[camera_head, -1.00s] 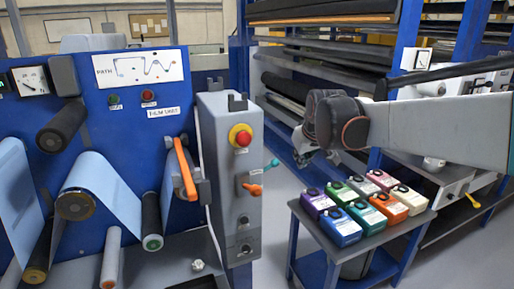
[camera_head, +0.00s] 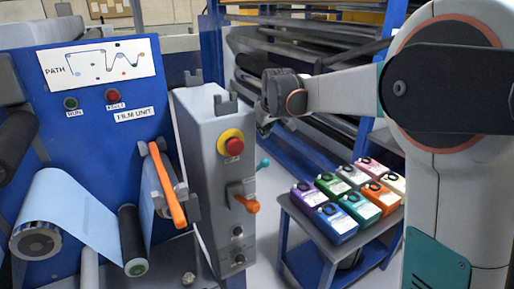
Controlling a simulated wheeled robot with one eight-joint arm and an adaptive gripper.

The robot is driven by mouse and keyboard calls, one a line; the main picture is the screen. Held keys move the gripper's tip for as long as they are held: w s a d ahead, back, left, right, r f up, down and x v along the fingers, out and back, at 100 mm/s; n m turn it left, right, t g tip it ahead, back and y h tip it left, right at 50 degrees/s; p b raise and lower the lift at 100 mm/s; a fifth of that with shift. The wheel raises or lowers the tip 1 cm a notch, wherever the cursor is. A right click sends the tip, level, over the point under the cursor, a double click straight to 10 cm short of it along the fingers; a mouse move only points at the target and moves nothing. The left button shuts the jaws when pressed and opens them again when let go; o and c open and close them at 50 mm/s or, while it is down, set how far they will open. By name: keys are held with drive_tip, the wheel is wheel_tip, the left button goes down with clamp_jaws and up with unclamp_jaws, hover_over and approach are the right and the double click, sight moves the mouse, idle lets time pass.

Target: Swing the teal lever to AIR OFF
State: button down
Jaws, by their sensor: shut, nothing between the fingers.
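The teal lever (camera_head: 263,164) pokes out from the right side of the grey control box (camera_head: 205,140). Only its knob and a short bit of stem show; its base and any AIR OFF marking are hidden behind the box edge. My gripper (camera_head: 266,128) is above the lever and close to the box's right side in the picture. It is shut and empty, and its fingertips are small and partly hidden. I cannot tell how far it is from the lever in depth.
An orange lever (camera_head: 245,203) and a red button (camera_head: 234,146) are on the box front. A long orange handle (camera_head: 168,186) is to its left. A small table (camera_head: 312,250) with several coloured boxes stands right. Black rollers (camera_head: 290,85) on a blue rack lie behind.

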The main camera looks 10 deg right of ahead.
drive_tip(key=shift+s+r, duration=0.1)
drive_tip(key=b+x, duration=0.1)
drive_tip(key=x, duration=0.3)
drive_tip(key=b+x, duration=0.2)
drive_tip(key=x, duration=0.2)
drive_tip(key=s+b+x, duration=0.1)
drive_tip(key=x, duration=0.3)
drive_tip(key=shift+s+d+f, duration=0.1)
drive_tip(key=shift+d+f, duration=0.15)
drive_tip(key=shift+f, duration=0.1)
drive_tip(key=shift+s+d+f+b, duration=0.2)
drive_tip(key=shift+d+f+b, duration=0.1)
drive_tip(key=shift+f+b, duration=0.35)
drive_tip(key=shift+f, duration=0.15)
drive_tip(key=shift+w+d+f+m+g+y+p, duration=0.15)
drive_tip(key=shift+w+d+f+m+y+p, duration=0.05)
drive_tip(key=shift+d+f+y, duration=0.4)
drive_tip(key=shift+w+d+f+m+g+y+p, duration=0.15)
drive_tip(key=shift+w+d+f+m+y+p, duration=0.05)
drive_tip(key=shift+d+f+y, duration=0.35)
wheel_tip(320, 180, down, 9)
drive_tip(key=d+m+g+y+b, duration=0.1)
drive_tip(key=d+y, duration=0.1)
drive_tip(key=y, duration=0.2)
drive_tip(key=shift+w+f, duration=0.2)
drive_tip(key=shift+w, duration=0.15)
